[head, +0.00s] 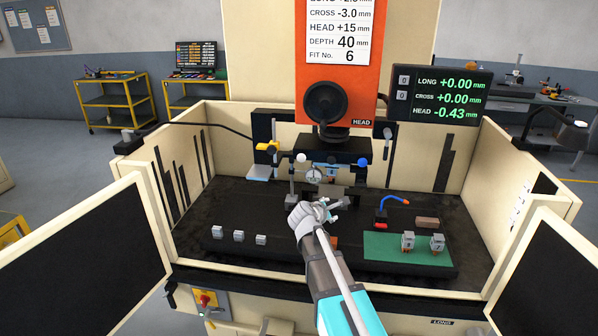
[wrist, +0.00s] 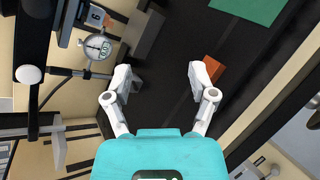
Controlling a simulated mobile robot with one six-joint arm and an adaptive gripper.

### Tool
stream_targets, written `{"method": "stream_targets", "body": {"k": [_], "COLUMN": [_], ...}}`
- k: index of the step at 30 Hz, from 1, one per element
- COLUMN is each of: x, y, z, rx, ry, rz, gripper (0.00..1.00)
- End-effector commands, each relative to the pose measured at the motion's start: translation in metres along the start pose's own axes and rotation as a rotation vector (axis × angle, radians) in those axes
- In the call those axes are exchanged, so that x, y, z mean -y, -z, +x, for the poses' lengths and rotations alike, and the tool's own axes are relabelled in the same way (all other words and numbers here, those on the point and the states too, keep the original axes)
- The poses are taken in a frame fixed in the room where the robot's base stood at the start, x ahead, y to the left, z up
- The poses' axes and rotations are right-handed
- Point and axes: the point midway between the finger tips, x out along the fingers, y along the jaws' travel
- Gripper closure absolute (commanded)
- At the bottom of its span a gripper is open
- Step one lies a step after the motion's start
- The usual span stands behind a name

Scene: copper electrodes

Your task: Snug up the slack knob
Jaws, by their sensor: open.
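I cannot tell which knob is slack. A white ball knob (head: 301,158) and a blue ball knob (head: 362,161) sit on either side below the machine head. A white ball also shows at the left of the wrist view (wrist: 28,74). A dial gauge (head: 313,176) is mounted near the head, behind my gripper; the wrist view shows it at upper left (wrist: 97,47). My gripper (head: 328,209) is open and empty over the dark worktable, in front of the gauge. In the wrist view its fingertips (wrist: 160,76) are wide apart with only dark table between them.
A green mat (head: 380,248) at right holds small metal-topped blocks (head: 437,242). Several small blocks (head: 239,236) stand at left. A copper-coloured block (wrist: 214,67) lies beyond one finger. A black handwheel-like disc (head: 326,102) is on the orange head. Cream tank walls surround the table.

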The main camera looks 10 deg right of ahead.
Motion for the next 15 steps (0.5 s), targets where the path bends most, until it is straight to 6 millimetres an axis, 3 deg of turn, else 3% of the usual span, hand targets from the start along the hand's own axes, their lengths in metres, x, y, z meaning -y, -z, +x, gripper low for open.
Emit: {"method": "stream_targets", "body": {"k": [1,3,9,15], "x": [-0.022,-0.048,-0.115,-0.155], "y": [0.003,0.005,0.021,0.039], "z": [0.006,0.009,0.008,0.003], "rx": [0.025,0.065,0.205,0.324], "ry": [-0.062,-0.146,-0.351,-0.468], "rz": [-0.116,-0.29,-0.768,-1.101], "gripper": [0.27,0.27,0.27,0.27]}}
